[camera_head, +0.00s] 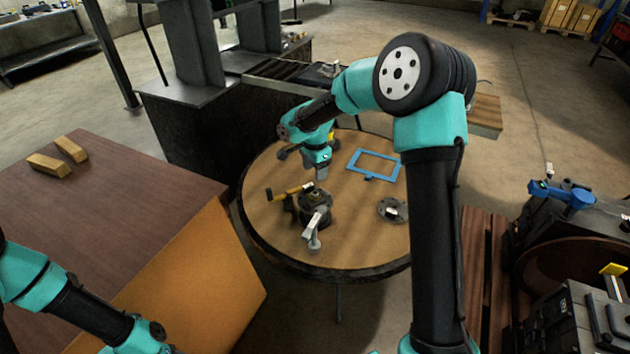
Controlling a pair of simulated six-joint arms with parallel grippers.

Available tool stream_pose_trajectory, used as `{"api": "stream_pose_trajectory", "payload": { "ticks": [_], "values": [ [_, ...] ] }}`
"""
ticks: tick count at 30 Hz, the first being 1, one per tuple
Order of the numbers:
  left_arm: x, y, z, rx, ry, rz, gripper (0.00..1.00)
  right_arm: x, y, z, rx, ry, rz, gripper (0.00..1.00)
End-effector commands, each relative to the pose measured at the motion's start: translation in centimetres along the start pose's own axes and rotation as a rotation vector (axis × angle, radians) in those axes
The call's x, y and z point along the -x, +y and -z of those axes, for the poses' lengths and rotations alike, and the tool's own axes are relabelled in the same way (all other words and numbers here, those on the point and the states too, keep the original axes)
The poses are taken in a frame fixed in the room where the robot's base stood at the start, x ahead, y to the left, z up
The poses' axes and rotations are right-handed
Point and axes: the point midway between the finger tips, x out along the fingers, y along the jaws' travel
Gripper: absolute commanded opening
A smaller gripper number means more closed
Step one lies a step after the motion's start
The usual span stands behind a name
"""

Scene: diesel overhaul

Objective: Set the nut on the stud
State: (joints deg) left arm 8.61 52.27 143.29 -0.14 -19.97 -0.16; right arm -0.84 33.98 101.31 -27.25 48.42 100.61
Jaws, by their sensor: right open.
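A dark metal assembly (316,207) stands on the round wooden table (272,234), with a yellow-handled part (289,191) at its left and a pale metal piece (313,225) at its front. I cannot make out the nut or the stud at this size. My right gripper (322,174) points down just above and behind the assembly. It is open, and I see nothing held in it. My left arm enters at the lower left, and its gripper is out of view.
A blue rectangular frame (375,165) lies at the back right of the table, and a dark round flange (392,210) at its right. Two wooden blocks (60,158) lie on the brown bench at left. The table's front right is clear.

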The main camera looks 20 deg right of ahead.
Motion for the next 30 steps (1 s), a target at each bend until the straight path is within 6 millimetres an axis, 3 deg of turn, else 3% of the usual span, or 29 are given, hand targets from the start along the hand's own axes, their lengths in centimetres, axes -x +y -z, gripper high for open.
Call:
{"api": "stream_pose_trajectory", "payload": {
  "ticks": [6, 12, 18, 30],
  "values": [
    [0.0, 0.0, 0.0, 0.0, 0.0, 0.0, 0.43, 4.5, -0.1, 0.0, -0.001, 0.001, 0.004, 0.58],
    [0.0, 0.0, 0.0, 0.0, 0.0, 0.0, 0.43, 7.4, 0.0, 0.0, -0.001, 0.0, 0.001, 0.58],
    [0.0, 0.0, 0.0, 0.0, 0.0, 0.0, 0.43, 8.4, 0.0, 0.0, -0.001, 0.0, -0.001, 0.58],
    [0.0, 0.0, 0.0, 0.0, 0.0, 0.0, 0.43, 8.4, 0.0, 0.0, 0.0, 0.0, -0.002, 0.58]
  ]
}}
